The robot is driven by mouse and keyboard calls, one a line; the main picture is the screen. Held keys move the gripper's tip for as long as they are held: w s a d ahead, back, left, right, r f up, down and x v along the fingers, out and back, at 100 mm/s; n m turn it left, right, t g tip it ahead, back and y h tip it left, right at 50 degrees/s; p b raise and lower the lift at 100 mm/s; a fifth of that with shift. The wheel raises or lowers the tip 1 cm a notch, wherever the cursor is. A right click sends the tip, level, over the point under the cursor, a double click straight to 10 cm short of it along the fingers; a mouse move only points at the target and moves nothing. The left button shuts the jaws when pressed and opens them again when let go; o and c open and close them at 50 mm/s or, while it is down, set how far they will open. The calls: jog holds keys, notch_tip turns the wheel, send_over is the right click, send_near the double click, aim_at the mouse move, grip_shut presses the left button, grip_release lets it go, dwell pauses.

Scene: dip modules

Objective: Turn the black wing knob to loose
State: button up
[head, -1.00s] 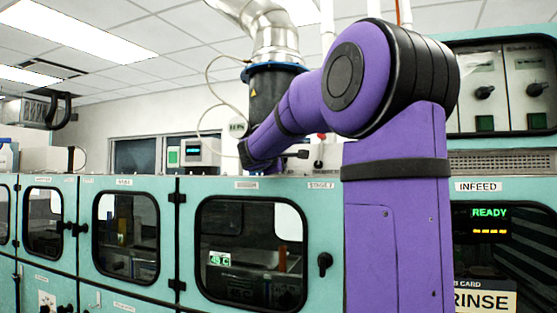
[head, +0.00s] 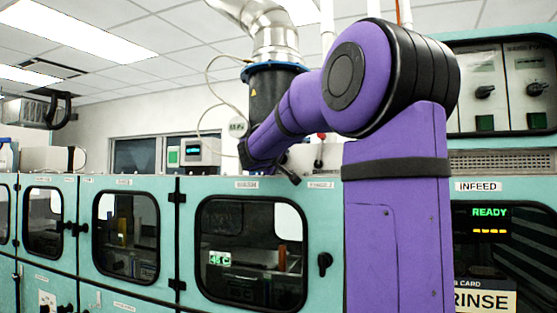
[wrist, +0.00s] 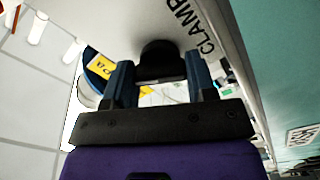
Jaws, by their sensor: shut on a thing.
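The black wing knob (wrist: 158,52) is at the upper middle of the wrist view, on a pale grey surface beside the printed word CLAMP. My gripper (wrist: 160,68) has its two blue fingers on either side of the knob and is shut on it. The knob's lower part is between the fingers, and its exact turn angle is hard to read. In the head view my purple arm reaches to the top of the teal cabinets, and the knob cannot be made out there.
A dark duct cylinder with a blue flange (head: 272,90) stands close behind my forearm. A small white meter (head: 197,152) sits on the cabinet top to the left. Teal cabinets with windowed doors (head: 250,250) run below the arm.

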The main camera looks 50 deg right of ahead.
dwell(0.4)
jog(key=o, duration=0.9)
jog(key=shift+a, duration=0.1)
jog(key=v, duration=1)
jog(key=shift+s+a, duration=0.1)
jog(key=shift+a, duration=0.2)
